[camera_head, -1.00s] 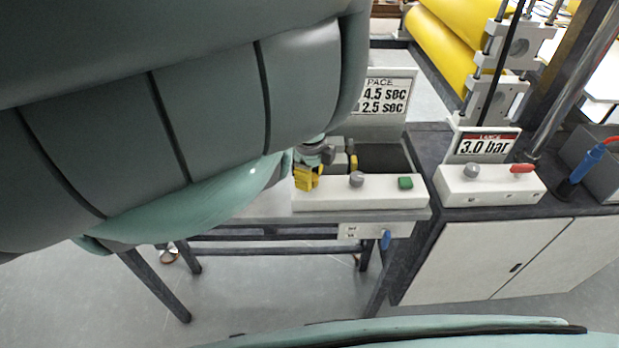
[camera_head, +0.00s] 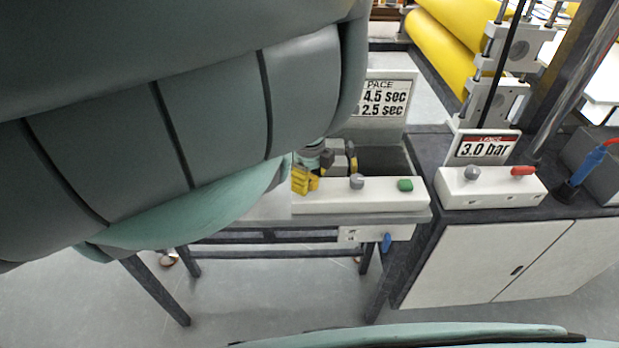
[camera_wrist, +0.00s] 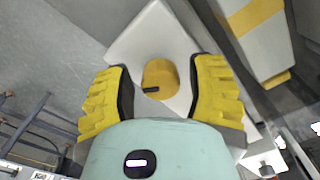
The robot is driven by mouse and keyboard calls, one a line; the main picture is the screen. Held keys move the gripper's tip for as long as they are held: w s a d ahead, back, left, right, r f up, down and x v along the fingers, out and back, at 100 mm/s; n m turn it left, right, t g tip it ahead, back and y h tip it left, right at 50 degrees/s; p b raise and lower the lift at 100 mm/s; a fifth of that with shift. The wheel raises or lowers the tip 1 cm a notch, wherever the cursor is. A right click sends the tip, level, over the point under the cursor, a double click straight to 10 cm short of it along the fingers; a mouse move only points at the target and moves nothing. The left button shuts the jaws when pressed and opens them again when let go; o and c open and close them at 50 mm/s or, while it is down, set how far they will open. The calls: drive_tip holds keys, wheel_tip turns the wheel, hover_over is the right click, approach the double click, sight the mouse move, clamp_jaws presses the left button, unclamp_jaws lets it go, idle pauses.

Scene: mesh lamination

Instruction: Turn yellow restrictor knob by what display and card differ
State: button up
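The yellow knob (camera_wrist: 159,76) sits on a white block in the wrist view, with a short dark mark on its near left side. My gripper (camera_wrist: 162,88) is open, its yellow ribbed fingers on either side of the knob with a visible gap each side. In the head view my gripper (camera_head: 305,181) shows at the left end of a white control box, and the yellow knob is not clearly seen there. A white PACE sign (camera_head: 383,98) reads 4.5 sec above 2.5 sec. A second sign (camera_head: 485,149) reads 3.0 bar.
The white control box (camera_head: 335,198) carries a grey knob (camera_head: 357,181) and a green button (camera_head: 405,185). Another box (camera_head: 492,188) has a grey knob and a red lever (camera_head: 523,170). A white block with a yellow stripe (camera_wrist: 255,20) stands right of the knob.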

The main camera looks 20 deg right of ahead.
sight(310, 178)
drive_tip(key=shift+o, duration=0.8)
drive_tip(key=shift+r, duration=0.1)
wheel_tip(310, 178, up, 5)
drive_tip(key=shift+w+f, duration=0.1)
drive_tip(key=shift+f, duration=0.05)
drive_tip(key=shift+r, duration=1.25)
drive_tip(key=shift+d, duration=0.1)
